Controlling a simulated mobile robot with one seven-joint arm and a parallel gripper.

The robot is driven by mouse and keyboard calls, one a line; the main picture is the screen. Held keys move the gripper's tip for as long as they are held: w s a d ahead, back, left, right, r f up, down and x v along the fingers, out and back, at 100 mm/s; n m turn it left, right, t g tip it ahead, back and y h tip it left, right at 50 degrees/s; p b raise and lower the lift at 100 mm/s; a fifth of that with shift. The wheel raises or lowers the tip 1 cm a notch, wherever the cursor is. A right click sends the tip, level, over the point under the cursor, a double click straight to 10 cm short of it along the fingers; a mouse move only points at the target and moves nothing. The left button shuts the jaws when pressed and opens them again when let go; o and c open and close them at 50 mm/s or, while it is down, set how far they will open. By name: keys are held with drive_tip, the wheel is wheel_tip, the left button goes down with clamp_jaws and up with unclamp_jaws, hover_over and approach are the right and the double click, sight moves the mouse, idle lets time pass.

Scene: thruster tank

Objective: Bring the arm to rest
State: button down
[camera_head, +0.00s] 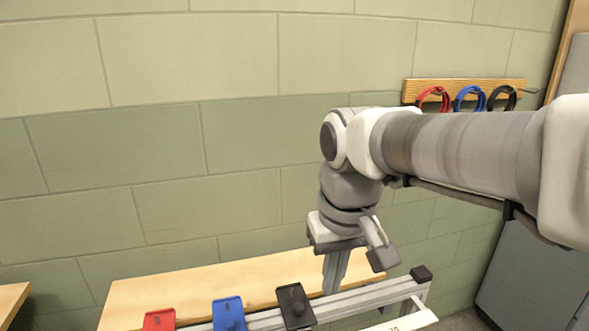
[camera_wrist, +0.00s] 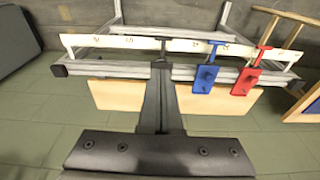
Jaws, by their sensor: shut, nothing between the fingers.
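My gripper (camera_head: 334,280) points down over the aluminium rail (camera_head: 365,297), just right of the black clamp (camera_head: 295,305) in the head view. In the wrist view my gripper (camera_wrist: 160,72) shows as two dark fingers held together, with nothing between them. They hide most of the black clamp there; a dark hook shows beyond their tips. I cannot tell whether the fingers touch the clamp. My arm (camera_head: 450,150) reaches in from the right, bent down at the wrist.
A blue clamp (camera_head: 228,313) and a red clamp (camera_head: 159,319) sit on the rail. A wooden board (camera_head: 210,283) lies behind it. Red, blue and black rings hang from a wooden wall rack (camera_head: 412,90). The block wall (camera_head: 200,60) stands close behind; the space above the board's left is clear.

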drive_tip(key=s+d+f+m+t, duration=0.2)
drive_tip(key=s+d+m+t, duration=0.15)
drive_tip(key=s+d, duration=0.45)
wheel_tip(320, 180, up, 15)
drive_tip(key=p, duration=1.4)
drive_tip(key=shift+f+n, duration=0.2)
drive_tip(key=shift+n, duration=0.15)
drive_tip(key=shift+w+d+t, duration=0.1)
drive_tip(key=shift+t, duration=0.15)
